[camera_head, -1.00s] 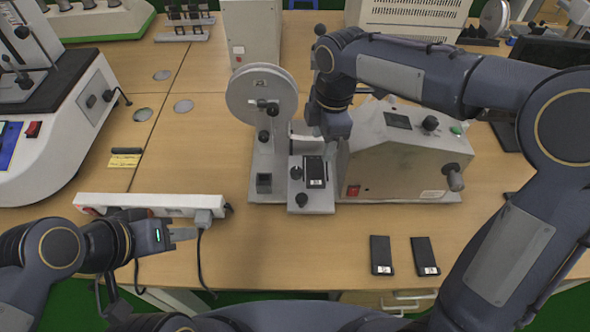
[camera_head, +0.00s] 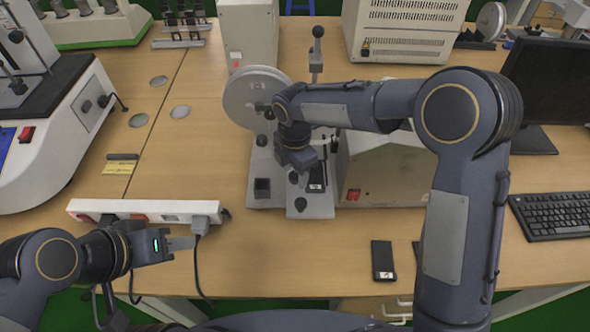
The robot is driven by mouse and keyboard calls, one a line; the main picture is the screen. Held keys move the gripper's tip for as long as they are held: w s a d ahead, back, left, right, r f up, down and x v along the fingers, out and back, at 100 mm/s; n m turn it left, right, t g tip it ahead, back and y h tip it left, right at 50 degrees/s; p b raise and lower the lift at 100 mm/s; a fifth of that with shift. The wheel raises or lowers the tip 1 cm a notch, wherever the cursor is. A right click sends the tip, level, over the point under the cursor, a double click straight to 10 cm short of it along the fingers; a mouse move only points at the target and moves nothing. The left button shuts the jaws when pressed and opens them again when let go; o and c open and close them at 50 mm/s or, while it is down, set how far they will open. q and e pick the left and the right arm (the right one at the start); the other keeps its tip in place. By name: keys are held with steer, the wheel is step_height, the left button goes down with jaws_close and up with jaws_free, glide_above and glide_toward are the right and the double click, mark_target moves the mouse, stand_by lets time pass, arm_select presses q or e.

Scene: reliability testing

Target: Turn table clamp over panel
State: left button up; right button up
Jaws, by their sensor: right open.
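The testing machine (camera_head: 373,165) stands mid-table, with a round grey disc (camera_head: 243,98) on its left side. A black phone-like panel (camera_head: 317,176) lies on the small platform (camera_head: 310,209) at its front, partly hidden by my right gripper. Dark knobs stand around the panel; I cannot tell which part is the clamp. My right gripper (camera_head: 303,178) hangs over the platform, pointing down and open, close to the panel. I cannot tell whether it touches a knob. My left gripper (camera_head: 182,243) is at the lower left, away from the machine, its jaws seen edge-on.
A white power strip (camera_head: 150,210) with a plugged cable lies by my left gripper. A black phone (camera_head: 382,260) lies at the front edge; another is mostly behind my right arm. A keyboard (camera_head: 552,215) and monitor (camera_head: 556,82) are at the right. The table's left middle is mostly clear.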

steer(key=c, duration=1)
steer(key=shift+o, duration=0.2)
steer(key=shift+m, duration=0.4)
steer(key=m, duration=0.8)
steer(key=shift+m, duration=0.3)
steer(key=m, duration=0.8)
steer(key=shift+m, duration=0.4)
